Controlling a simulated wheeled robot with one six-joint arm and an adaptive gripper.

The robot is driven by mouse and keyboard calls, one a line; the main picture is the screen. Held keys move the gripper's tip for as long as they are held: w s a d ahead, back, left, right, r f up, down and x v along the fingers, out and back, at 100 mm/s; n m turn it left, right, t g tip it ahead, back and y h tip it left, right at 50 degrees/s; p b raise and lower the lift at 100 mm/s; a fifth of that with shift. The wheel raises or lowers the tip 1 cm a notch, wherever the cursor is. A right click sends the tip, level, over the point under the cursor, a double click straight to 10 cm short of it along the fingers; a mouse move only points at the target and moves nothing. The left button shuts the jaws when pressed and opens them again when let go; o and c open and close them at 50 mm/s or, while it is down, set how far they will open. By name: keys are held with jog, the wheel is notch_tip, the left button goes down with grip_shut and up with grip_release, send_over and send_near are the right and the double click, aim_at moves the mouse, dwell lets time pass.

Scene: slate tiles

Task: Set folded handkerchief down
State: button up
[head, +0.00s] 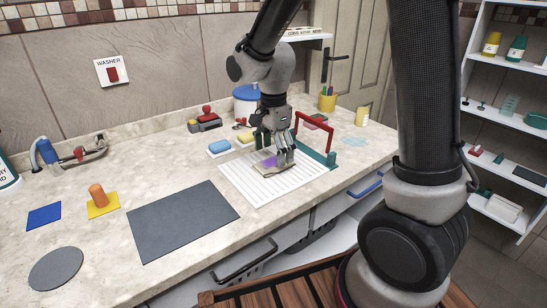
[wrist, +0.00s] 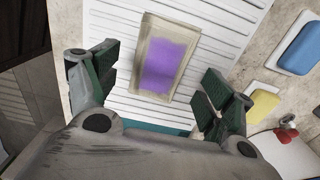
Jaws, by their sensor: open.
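The folded handkerchief (head: 267,164) is a flat beige rectangle with a purple middle. It lies on a white ribbed board (head: 306,179) on the counter. In the wrist view the handkerchief (wrist: 168,58) lies flat on the board's ribs (wrist: 218,24), slightly turned to them. My gripper (head: 279,158) is above the board, right at the handkerchief. In the wrist view my gripper (wrist: 158,78) is open, one finger on each side, with gaps between the fingers and the cloth's edges. Part of the handkerchief is hidden behind the fingers in the head view.
A blue sponge (head: 220,146) and a yellow sponge (head: 245,137) sit behind the board. A red-handled teal frame (head: 316,125) stands close at its right. A dark grey mat (head: 183,220) lies to the left, with bare counter around it. A blue-lidded pot (head: 246,92) stands behind.

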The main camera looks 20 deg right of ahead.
aim_at(274, 161)
notch_tip(274, 161, up, 10)
jog(key=s+d+r+n+t, duration=0.2)
jog(key=s+d+n, duration=0.5)
jog(key=s, duration=0.3)
jog(key=s+d+r+n+t, duration=0.2)
jog(key=s+d+r+n, duration=0.1)
jog(key=s+d+n, duration=0.4)
jog(key=shift+s+d+r, duration=0.2)
jog(key=shift+s+d, duration=0.4)
jog(key=shift+s, duration=0.9)
